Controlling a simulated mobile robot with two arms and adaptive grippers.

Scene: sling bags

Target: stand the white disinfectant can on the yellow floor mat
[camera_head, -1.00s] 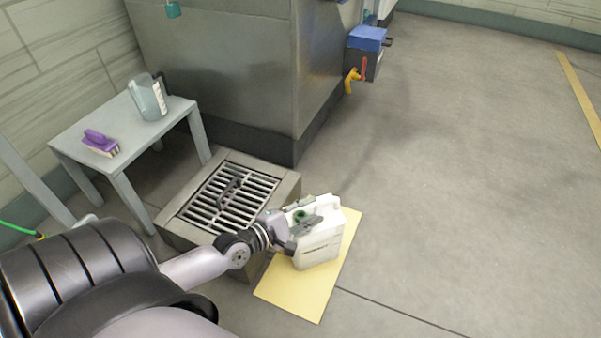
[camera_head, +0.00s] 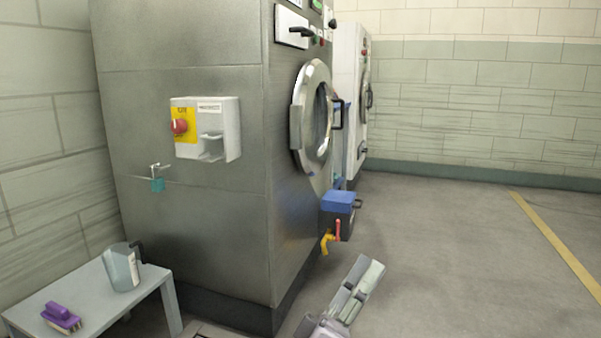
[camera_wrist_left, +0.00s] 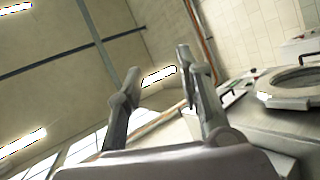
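The white disinfectant can and the yellow floor mat are out of view in both current views. My left gripper (camera_head: 368,268) shows at the bottom middle of the head view, raised in front of the washing machine and pointing up. In the left wrist view my left gripper (camera_wrist_left: 158,66) has its two fingers spread apart with nothing between them. My right gripper is not in view.
A large steel washing machine (camera_head: 190,235) fills the middle, with a blue-topped box (camera_head: 338,212) low on its side. A small grey table (camera_head: 95,300) at lower left holds a jug (camera_head: 122,268) and purple brush (camera_head: 61,316). Floor at right is clear.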

